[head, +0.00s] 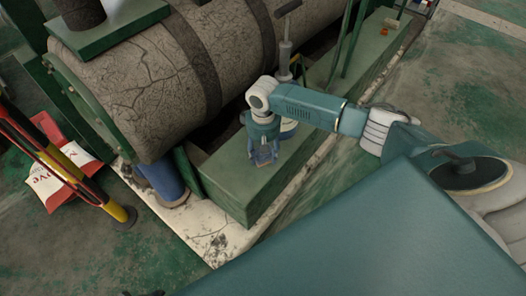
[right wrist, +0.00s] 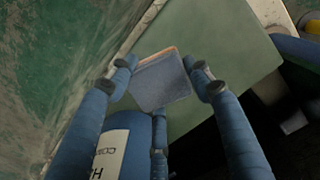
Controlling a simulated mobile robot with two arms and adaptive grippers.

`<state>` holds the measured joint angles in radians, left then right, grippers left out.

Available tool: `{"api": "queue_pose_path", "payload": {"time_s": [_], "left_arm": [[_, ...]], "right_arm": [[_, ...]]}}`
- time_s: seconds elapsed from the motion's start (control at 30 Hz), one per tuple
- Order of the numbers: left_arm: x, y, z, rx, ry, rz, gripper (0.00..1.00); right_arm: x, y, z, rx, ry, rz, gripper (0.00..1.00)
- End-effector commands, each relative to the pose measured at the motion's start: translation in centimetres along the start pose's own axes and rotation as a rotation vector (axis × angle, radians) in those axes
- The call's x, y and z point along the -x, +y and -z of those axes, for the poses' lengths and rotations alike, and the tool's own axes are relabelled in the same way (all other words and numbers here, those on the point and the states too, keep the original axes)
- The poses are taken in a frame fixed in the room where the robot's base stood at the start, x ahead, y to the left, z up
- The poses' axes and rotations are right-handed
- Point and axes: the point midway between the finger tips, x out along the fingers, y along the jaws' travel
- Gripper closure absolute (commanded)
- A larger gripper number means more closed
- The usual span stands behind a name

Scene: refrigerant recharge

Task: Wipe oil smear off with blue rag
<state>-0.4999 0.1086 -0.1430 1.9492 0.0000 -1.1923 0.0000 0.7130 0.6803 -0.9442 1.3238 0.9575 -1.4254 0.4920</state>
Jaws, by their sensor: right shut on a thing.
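The blue rag (right wrist: 162,84) is a folded blue-grey pad with an orange-brown edge in the right wrist view. My right gripper (right wrist: 159,72) is shut on it, one fingertip at each side. In the head view my right gripper (head: 263,155) points down over the near end of the green beam (head: 245,190), with the rag between its fingers. I cannot tell whether the rag touches the beam. I cannot make out an oil smear; the surface under the rag is hidden. My left gripper is not in view.
A large cracked grey tank (head: 145,75) with dark bands lies behind the beam. A blue cylinder (head: 160,178) stands at the beam's left. Pale concrete edging (head: 205,232) borders the stained green floor.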

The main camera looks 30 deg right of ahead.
Motion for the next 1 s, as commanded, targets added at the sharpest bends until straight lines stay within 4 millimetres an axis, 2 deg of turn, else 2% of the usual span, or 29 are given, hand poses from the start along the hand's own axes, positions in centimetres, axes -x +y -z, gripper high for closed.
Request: {"api": "queue_pose_path", "payload": {"time_s": [0.6, 1.0], "left_arm": [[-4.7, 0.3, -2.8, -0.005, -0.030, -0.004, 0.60], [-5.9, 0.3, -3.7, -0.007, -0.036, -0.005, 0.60]], "right_arm": [[1.4, 0.2, 0.0, -0.001, 0.001, 0.000, 0.71], [1.6, 0.3, 0.0, -0.001, 0.001, 0.000, 0.71]]}}
